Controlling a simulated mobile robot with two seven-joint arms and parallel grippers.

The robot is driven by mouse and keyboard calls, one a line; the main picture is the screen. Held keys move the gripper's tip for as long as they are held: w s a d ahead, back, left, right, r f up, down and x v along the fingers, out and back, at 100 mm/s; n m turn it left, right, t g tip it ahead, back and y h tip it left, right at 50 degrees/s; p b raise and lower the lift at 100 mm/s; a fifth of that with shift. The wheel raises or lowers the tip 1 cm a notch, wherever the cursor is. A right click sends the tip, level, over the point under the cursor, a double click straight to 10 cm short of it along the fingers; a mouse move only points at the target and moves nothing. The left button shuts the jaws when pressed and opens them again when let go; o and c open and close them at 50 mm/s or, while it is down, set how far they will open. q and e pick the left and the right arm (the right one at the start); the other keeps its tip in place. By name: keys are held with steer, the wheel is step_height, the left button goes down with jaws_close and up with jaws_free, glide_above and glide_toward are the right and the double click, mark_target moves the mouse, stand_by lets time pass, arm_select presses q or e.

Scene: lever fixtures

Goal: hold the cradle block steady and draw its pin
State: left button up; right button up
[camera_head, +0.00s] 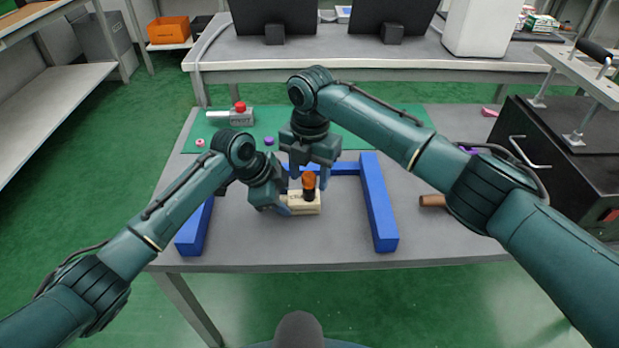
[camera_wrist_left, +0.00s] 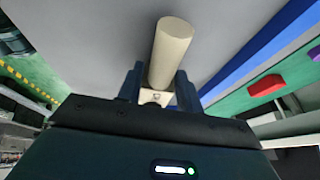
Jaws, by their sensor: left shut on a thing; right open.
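The cradle block (camera_head: 306,206) is a small cream block on the grey table, inside a blue frame. Its pin (camera_head: 309,187) stands upright in it, with an orange head and a dark lower part. My left gripper (camera_head: 287,207) is shut on the block's left side. In the left wrist view, a cream cylindrical part (camera_wrist_left: 172,48) extends beyond the left fingers (camera_wrist_left: 158,97), with cream material between them. My right gripper (camera_head: 309,178) is open and points down, its fingers on either side of the pin's head. Whether they touch it I cannot tell.
Blue bars stand at the left (camera_head: 193,232), right (camera_head: 378,205) and back (camera_head: 346,168). A brown cylinder (camera_head: 432,201) lies to the right. A green mat (camera_head: 400,113) behind carries a red-button box (camera_head: 238,115). A dark cabinet (camera_head: 545,150) stands at the right.

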step_height(320, 180, up, 10)
steer(key=shift+r, duration=0.2)
steer(key=shift+d+f, duration=0.15)
steer(key=shift+f, duration=0.45)
steer(key=shift+w+f, duration=0.1)
steer(key=shift+f, duration=5.9)
steer(key=c, duration=1)
steer(key=o, duration=1)
steer(key=shift+r, duration=0.15)
